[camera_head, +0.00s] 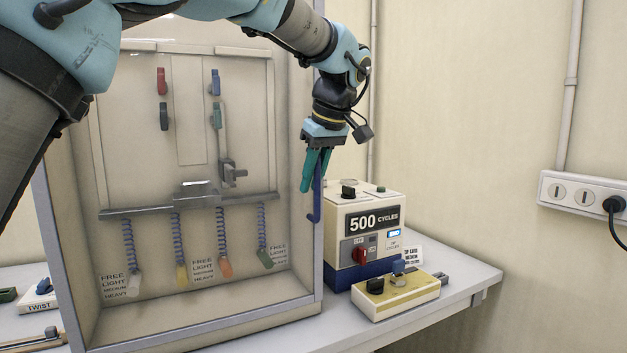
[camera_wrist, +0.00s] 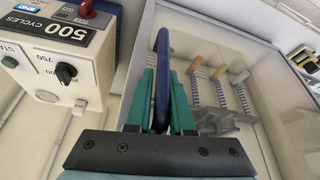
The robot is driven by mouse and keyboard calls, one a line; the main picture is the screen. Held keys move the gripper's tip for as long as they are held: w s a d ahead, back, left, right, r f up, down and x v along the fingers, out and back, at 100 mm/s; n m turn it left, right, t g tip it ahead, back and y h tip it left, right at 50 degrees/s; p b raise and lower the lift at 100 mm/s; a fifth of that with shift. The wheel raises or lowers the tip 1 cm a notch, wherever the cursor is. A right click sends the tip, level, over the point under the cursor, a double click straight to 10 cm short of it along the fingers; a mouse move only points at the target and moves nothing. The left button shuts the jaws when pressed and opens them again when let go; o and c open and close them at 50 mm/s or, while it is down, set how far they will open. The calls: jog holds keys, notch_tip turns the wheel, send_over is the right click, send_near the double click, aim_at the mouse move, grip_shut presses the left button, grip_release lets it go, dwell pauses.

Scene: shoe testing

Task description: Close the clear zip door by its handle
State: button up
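The clear door (camera_head: 150,270) covers the front of a grey-framed cabinet and looks flush with its frame; I cannot tell whether a small gap is left. It also shows in the wrist view (camera_wrist: 215,50). Its long dark blue handle (camera_head: 317,203) stands upright at the door's right edge. In the wrist view the handle (camera_wrist: 161,80) passes between the teal fingers. My gripper (camera_head: 314,170) points down at the handle's upper part, with one finger on each side close against it. It looks shut on the handle. The handle's top is hidden behind the fingers in the head view.
A cream counter box (camera_head: 365,215) reading "500 CYCLES" stands close to the right of the cabinet, with a small yellow switch box (camera_head: 395,297) in front. Coiled cords with coloured tags hang inside the cabinet. The table's right end (camera_head: 470,275) is bare.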

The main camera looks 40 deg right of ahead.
jog(key=shift+o, duration=0.6)
jog(key=shift+w+d, duration=0.1)
jog(key=shift+w, duration=0.1)
jog(key=shift+s+r, duration=0.15)
jog(key=shift+r, duration=0.2)
jog(key=b+v, duration=0.1)
jog(key=v, duration=0.9)
jog(key=shift+s, duration=0.15)
